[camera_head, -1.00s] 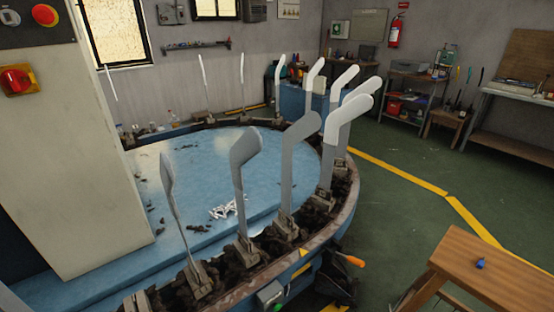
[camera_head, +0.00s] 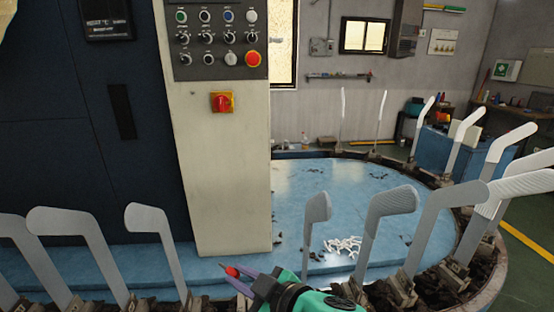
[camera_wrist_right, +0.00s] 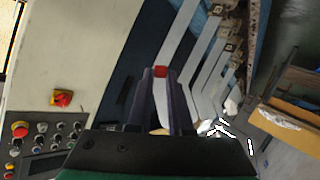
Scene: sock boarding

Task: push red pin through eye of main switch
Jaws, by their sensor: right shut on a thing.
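The main switch (camera_head: 222,102) is a red rotary knob on a yellow square plate, on the cream column below the button panel. It also shows in the right wrist view (camera_wrist_right: 62,98), at the left. Its eye is too small to make out. My right gripper (camera_head: 240,279) is at the bottom middle of the head view, low and in front of the column, apart from the switch. It is shut on the red pin (camera_head: 232,271), whose red end shows at the fingertips. The red pin also shows between the fingers in the right wrist view (camera_wrist_right: 160,71). My left gripper is not in view.
Several upright grey-white sock boards (camera_head: 388,203) ring the round blue table (camera_head: 335,185), some close to my right gripper. The control panel (camera_head: 216,40) with buttons and a red emergency stop is above the switch. The column front (camera_head: 225,170) is clear.

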